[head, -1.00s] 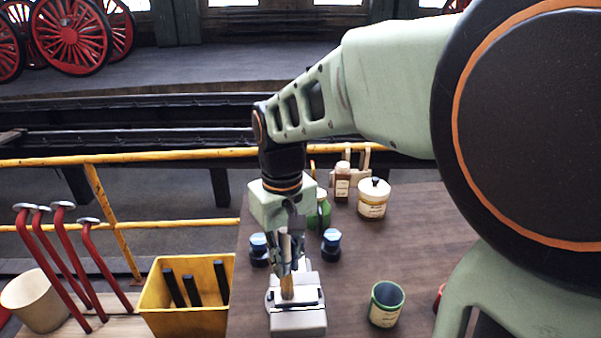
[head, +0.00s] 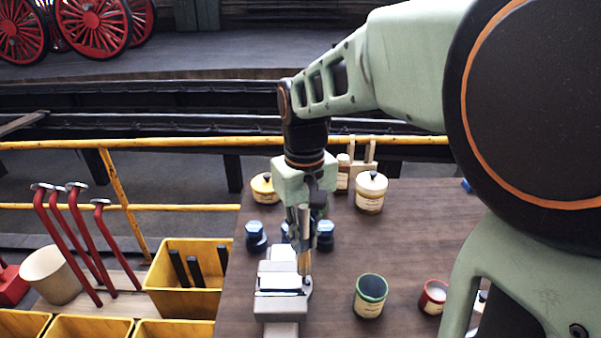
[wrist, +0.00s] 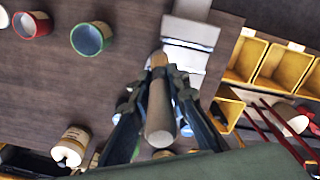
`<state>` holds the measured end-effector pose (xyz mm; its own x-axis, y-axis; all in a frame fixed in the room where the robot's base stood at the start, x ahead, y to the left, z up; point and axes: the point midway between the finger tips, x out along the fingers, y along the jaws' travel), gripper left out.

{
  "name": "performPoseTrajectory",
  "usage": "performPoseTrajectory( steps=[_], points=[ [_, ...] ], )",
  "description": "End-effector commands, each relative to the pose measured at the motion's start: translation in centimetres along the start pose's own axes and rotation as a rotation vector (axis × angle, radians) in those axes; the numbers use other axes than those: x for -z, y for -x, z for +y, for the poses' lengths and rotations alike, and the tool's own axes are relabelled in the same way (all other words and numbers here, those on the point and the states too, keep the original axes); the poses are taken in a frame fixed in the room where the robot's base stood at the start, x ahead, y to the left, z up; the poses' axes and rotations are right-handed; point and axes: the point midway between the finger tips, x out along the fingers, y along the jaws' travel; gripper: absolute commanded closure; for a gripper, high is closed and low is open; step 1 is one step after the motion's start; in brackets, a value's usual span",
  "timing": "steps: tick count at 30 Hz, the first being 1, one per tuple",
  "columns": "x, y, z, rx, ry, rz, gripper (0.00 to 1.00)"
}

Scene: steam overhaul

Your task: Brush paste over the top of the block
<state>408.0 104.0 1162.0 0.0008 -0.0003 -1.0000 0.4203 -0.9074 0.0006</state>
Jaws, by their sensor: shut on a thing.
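My gripper (head: 304,232) is shut on a brush with a pale wooden handle (wrist: 158,112), held upright with its lower end down. The pale grey metal block (head: 277,275) lies at the front left of the brown table; it also shows in the wrist view (wrist: 188,58). In the head view the brush (head: 306,262) is at the block's right edge. I cannot tell whether its tip touches the block, and the bristles are not clear. An open green-rimmed pot (head: 370,296) stands to the right of the block.
A red pot (head: 433,297) with pale contents stands farther right. Blue-topped bolts (head: 256,236) stand behind the block. Mid-right table is clear.

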Motion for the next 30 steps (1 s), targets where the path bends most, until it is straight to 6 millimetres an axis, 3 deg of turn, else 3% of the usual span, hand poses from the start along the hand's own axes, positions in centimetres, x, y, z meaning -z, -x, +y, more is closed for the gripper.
performPoseTrajectory(
  steps=[16,30],
  points=[
    [0.4,4.9,0.1,0.000,-0.004,-0.001,1.00],
    [0.4,5.3,0.1,0.001,-0.004,-0.002,1.00]
  ],
)
